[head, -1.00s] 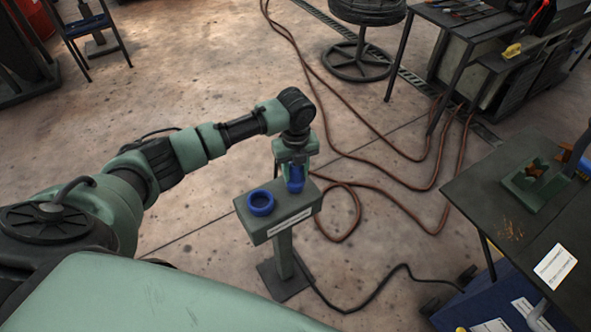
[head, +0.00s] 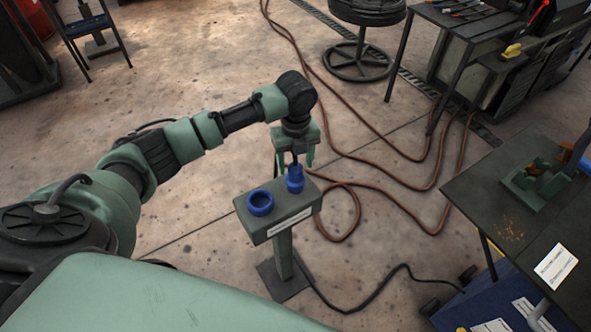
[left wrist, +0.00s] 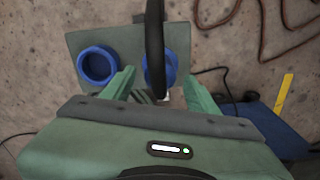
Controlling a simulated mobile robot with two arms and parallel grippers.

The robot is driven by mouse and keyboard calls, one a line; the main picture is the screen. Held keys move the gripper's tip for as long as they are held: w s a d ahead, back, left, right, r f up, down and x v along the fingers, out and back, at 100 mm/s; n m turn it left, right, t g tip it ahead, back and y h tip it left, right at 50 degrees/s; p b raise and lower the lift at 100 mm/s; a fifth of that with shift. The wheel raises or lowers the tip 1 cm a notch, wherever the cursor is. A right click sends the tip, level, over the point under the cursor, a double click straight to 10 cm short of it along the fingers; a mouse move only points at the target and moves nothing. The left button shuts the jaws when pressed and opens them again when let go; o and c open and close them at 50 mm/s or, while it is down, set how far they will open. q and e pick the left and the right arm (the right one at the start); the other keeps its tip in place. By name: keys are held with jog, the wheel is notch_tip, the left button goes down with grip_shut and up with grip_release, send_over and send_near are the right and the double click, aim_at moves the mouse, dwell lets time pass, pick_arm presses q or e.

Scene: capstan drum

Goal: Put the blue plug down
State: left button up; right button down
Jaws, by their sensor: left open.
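The blue plug (head: 295,181) stands upright on the right part of a grey-green pedestal top (head: 285,213). A blue ring-shaped socket (head: 260,203) is beside it on the left, apart from it; the socket also shows in the left wrist view (left wrist: 97,65). My left gripper (head: 295,162) is open just above the plug, its fingers apart on either side and not holding it. In the left wrist view, the plug (left wrist: 171,68) is partly hidden behind a black cable (left wrist: 155,45). My right gripper is not in view.
A dark table (head: 500,185) with a green fixture (head: 535,184) is at the right. Brown hoses (head: 345,125) and a black cable (head: 385,280) lie on the floor. A wheeled stand (head: 358,60) is at the back. The floor left of the pedestal is clear.

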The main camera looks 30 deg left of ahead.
pick_arm(q)
notch_tip(320, 180, up, 8)
jog(key=shift+r+b, duration=0.15)
jog(key=shift+b, duration=0.15)
